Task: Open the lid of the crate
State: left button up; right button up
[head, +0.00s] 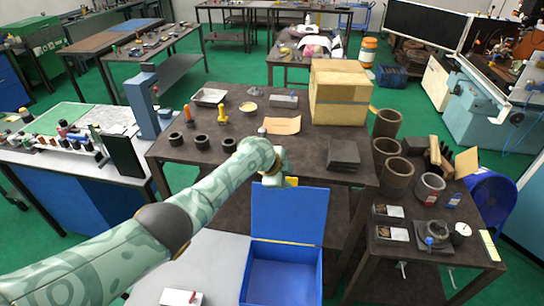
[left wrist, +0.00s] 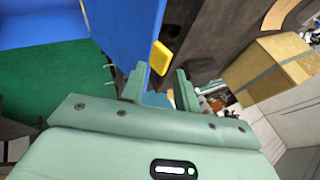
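The blue crate (head: 284,284) stands at the front centre in the head view, its inside empty where it shows. Its blue lid (head: 290,216) stands up at the back of the crate, raised off the opening. A yellow tab (head: 291,181) sits at the lid's top edge. In the left wrist view the lid (left wrist: 130,30) rises beside the yellow tab (left wrist: 160,57). My left gripper (head: 280,172) is right by the tab. Its two fingers (left wrist: 160,88) are apart, with the tab just beyond their tips, not visibly gripped. My right gripper is not in view.
Behind the lid is a dark workbench (head: 215,150) with black rings, an orange sheet (head: 282,125) and a cardboard box (head: 340,92). Brown cylinders (head: 393,176) stand at the right. A light grey surface (head: 205,262) lies left of the crate.

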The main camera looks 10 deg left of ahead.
pick_arm(q)
jog(key=p+v, duration=0.2)
jog(key=v, duration=1.2)
jog(key=shift+p, duration=0.4)
jog(key=shift+d+f, duration=0.1)
